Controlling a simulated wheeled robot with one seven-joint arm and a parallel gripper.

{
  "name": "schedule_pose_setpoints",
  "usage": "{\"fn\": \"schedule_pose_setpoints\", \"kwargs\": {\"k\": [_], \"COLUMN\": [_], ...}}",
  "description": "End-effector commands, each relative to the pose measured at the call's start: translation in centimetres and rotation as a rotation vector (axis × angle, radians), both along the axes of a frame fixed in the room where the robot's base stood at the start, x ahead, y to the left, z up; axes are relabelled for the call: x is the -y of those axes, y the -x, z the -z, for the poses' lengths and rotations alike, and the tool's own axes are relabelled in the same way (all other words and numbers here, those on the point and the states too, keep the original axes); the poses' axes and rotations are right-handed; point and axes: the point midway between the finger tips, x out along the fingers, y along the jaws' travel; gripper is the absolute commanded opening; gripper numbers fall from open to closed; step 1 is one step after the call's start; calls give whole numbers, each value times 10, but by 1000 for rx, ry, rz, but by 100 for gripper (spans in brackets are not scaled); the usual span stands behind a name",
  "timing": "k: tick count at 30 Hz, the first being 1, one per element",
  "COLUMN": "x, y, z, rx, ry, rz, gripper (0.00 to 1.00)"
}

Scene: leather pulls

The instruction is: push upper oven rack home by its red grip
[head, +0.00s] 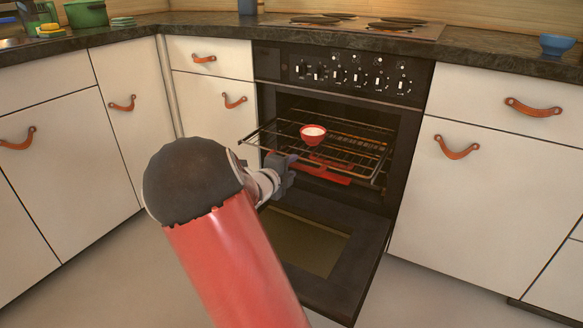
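The upper oven rack (362,146) is a wire shelf that sticks out of the open oven, its front edge over the lowered door. A red grip (325,174) shows as a long bar along the rack's front edge. My gripper (289,164) is at the left end of this grip and partly hides it. I cannot tell whether it touches the grip. The fingers are small and dark, and whether they are open or shut is unclear. A red bowl (313,134) with pale contents stands upright on the rack.
The oven door (345,262) hangs open below the rack. White cabinets with leather pulls (457,147) flank the oven. A dark worktop (500,52) above carries a hob (350,24), a blue bowl (557,44) and a green pot (86,13). My arm covers the lower middle.

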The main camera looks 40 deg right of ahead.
Motion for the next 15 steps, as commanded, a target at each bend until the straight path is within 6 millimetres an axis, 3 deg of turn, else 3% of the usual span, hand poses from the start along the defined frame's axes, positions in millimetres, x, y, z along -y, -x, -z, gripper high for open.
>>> {"fn": "schedule_pose_setpoints", "kwargs": {"k": [6,15], "x": [21,23], "y": [-8,-10], "z": [5,5], "rx": [0,-1], "ry": [0,-1], "rz": [0,-2], "gripper": [36,36]}}
